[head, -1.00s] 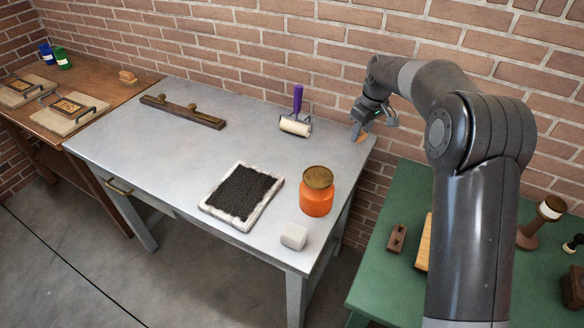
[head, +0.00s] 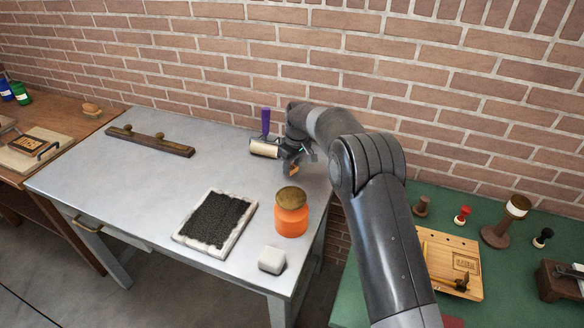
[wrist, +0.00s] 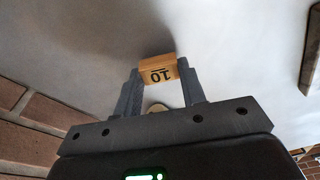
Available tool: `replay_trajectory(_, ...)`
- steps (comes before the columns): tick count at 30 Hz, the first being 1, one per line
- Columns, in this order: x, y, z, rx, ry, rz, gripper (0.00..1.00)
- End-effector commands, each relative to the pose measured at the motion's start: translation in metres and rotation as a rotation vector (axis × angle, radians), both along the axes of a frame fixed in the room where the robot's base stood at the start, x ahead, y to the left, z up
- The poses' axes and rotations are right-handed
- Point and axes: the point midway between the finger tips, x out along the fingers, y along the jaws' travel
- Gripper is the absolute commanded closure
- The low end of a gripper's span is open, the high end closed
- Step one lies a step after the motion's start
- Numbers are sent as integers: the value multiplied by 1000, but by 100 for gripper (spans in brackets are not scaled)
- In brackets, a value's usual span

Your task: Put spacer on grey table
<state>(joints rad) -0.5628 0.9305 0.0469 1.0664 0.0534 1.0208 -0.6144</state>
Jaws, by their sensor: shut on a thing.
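The spacer, a small light wooden block marked "10" (wrist: 158,72), is between the fingertips of my gripper (wrist: 160,82) in the wrist view. In the head view my gripper (head: 293,164) is over the far right part of the grey table (head: 115,180), and a bit of the orange-brown spacer (head: 293,170) shows below it. My gripper is shut on the spacer. The grey tabletop fills much of the wrist view behind the block; I cannot tell exactly how high the block is above it.
A purple-handled roller (head: 265,148) lies just left of my gripper. An orange jar (head: 291,218), a black pad (head: 216,222) and a pale block (head: 271,260) stand nearer. A wooden bar (head: 150,141) lies far left. The table's middle is clear. A green table (head: 510,265) is at right.

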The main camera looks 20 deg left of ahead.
Motion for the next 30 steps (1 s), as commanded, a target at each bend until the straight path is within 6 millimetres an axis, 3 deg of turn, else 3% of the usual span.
replay_trajectory(3, 0, 0, -11, 0, -1, 0, 84)
replay_trajectory(13, 0, 0, -14, 0, 0, 0, 84)
replay_trajectory(14, 0, 0, -13, 0, 0, 0, 60)
replay_trajectory(21, 0, 0, -13, 0, 0, 1, 41)
replay_trajectory(30, 0, 0, -9, 0, -1, 1, 41)
